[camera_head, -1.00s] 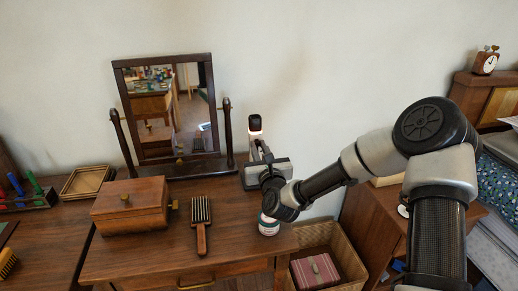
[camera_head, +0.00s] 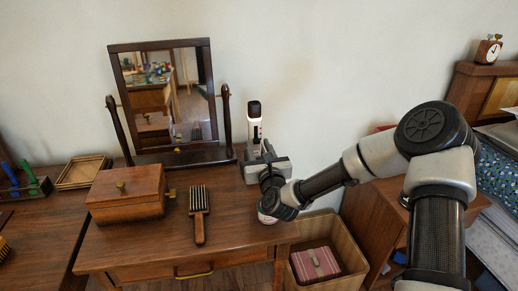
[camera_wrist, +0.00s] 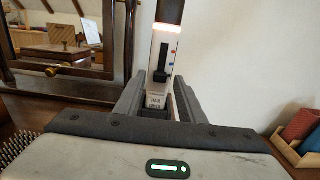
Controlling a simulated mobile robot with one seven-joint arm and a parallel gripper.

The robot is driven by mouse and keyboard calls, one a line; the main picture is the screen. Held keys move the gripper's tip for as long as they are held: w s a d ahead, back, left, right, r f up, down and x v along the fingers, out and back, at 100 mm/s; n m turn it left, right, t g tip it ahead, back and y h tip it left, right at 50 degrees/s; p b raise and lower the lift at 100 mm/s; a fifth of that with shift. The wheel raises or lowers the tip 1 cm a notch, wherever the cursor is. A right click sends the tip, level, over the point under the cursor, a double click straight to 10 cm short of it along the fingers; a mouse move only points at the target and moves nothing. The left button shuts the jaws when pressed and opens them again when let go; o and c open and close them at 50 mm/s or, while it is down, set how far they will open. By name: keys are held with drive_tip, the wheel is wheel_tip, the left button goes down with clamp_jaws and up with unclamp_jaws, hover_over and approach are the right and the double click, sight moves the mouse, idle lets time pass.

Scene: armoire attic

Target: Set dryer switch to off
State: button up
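The dryer (camera_head: 254,125) stands upright at the table's back right, white-bodied with a black top. In the wrist view the dryer (camera_wrist: 164,48) has a lit orange-white ring below its black top. A black slider switch (camera_wrist: 161,74) sits low on its front face, beside small red and blue marks. My gripper (camera_wrist: 160,92) is open, with its two fingers apart to left and right of the dryer's lower front. A small label shows between them. I cannot tell whether the fingers touch the dryer. In the head view my gripper (camera_head: 267,160) hides the dryer's lower part.
A tilting mirror (camera_head: 165,95) stands left of the dryer. A wooden box (camera_head: 125,197) and a brush (camera_head: 199,212) lie on the table (camera_head: 150,247). A white jar (camera_head: 266,218) is partly hidden under my arm. An open bin (camera_head: 345,240) stands to the right.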

drive_tip(key=p+v, duration=0.2)
drive_tip(key=v, duration=1.5)
drive_tip(key=shift+s+r+p, duration=0.1)
drive_tip(key=shift+s+p, duration=0.15)
drive_tip(key=shift+p, duration=0.1)
